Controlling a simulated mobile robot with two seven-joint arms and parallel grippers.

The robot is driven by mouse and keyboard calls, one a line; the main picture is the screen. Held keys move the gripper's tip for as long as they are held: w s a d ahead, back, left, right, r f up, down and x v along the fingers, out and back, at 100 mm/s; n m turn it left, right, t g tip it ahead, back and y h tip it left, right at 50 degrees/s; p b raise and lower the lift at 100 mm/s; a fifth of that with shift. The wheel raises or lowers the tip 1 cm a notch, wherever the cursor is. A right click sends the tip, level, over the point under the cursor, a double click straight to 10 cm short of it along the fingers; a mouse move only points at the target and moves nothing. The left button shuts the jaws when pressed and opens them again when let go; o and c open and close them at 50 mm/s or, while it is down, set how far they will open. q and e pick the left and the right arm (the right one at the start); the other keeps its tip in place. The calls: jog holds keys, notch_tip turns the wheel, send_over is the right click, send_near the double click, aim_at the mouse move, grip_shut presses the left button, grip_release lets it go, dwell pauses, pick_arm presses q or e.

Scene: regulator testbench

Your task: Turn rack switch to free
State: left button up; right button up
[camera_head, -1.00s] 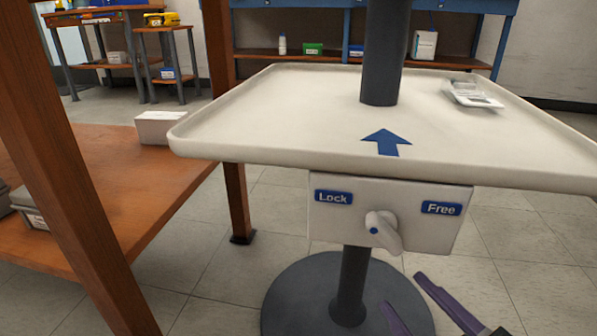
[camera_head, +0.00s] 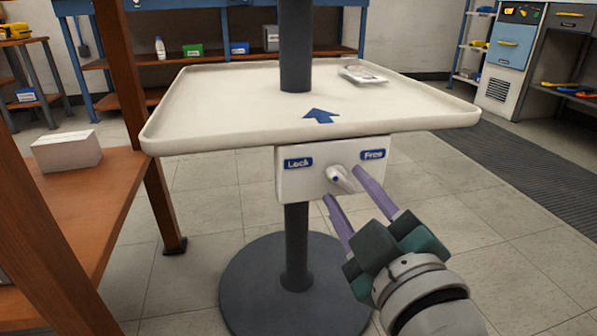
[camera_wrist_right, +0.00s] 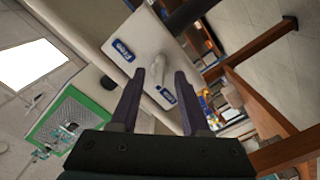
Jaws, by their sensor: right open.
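The rack switch is a white knob (camera_head: 340,179) with a blue dot, on a white panel (camera_head: 296,184) under the tray. The panel has a blue "Lock" label (camera_head: 299,163) on the left and a blue "Free" label (camera_head: 373,154) on the right. The knob slants down to the right. My right gripper (camera_head: 342,183) is open, its purple fingers pointing up at the knob from lower right. In the right wrist view the knob (camera_wrist_right: 153,82) appears between the fingers (camera_wrist_right: 160,74); contact cannot be told. My left gripper is not in view.
The white tray (camera_head: 220,110) bears a blue arrow (camera_head: 321,116) and a clear-and-white item (camera_head: 362,75). A dark post (camera_head: 296,240) stands on a round base (camera_head: 250,290). A wooden shelf (camera_head: 105,190) with a white box (camera_head: 66,151) is at left. Floor at right is clear.

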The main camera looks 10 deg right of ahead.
jog(key=shift+w, duration=0.8)
grip_shut()
